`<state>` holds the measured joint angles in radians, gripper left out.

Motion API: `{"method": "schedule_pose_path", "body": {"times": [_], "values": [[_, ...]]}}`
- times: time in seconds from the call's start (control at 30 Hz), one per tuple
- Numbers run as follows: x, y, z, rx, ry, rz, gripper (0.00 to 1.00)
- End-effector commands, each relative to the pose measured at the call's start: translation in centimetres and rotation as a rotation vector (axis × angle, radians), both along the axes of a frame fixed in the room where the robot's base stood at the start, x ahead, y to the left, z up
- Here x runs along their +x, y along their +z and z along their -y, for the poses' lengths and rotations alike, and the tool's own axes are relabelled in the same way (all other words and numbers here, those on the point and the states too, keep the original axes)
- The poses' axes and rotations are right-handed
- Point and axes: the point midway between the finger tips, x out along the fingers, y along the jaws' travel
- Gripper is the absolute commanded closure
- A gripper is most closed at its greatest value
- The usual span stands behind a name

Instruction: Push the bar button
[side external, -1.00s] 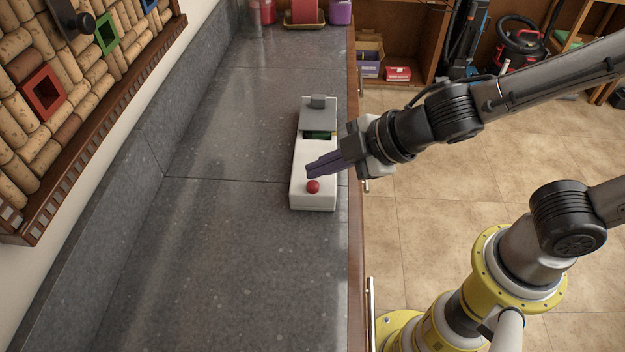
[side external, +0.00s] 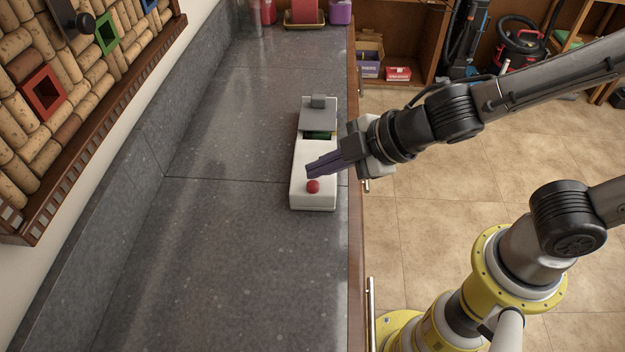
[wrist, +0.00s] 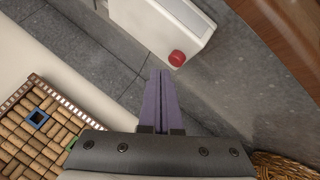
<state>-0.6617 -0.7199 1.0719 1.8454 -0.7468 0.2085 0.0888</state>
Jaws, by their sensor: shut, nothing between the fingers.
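The white device (side external: 314,196) lies on the grey counter near its right edge. A round red button (side external: 313,186) sits on its near end; it also shows in the wrist view (wrist: 177,58). The device's far part has a grey slab (side external: 318,115) with a small raised block and a dark green gap. My gripper (side external: 310,170) is shut and empty, its purple fingers pointing left over the device, just beyond the button in the side view. In the wrist view the fingertips (wrist: 160,74) end just below and left of the button, apart from it in the picture. The height gap is hard to tell.
The grey counter (side external: 220,260) is clear to the left of and nearer than the device. A wall panel of corks (side external: 50,90) stands at the left. Jars and a red item (side external: 304,12) stand at the far end.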

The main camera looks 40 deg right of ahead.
Motion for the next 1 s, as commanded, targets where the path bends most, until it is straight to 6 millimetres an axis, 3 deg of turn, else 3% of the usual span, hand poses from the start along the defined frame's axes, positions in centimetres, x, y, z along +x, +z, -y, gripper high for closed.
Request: {"method": "schedule_pose_path", "body": {"times": [1.0], "values": [[0.02, -0.89, 0.01, 0.000, 0.000, 0.000, 1.00]]}}
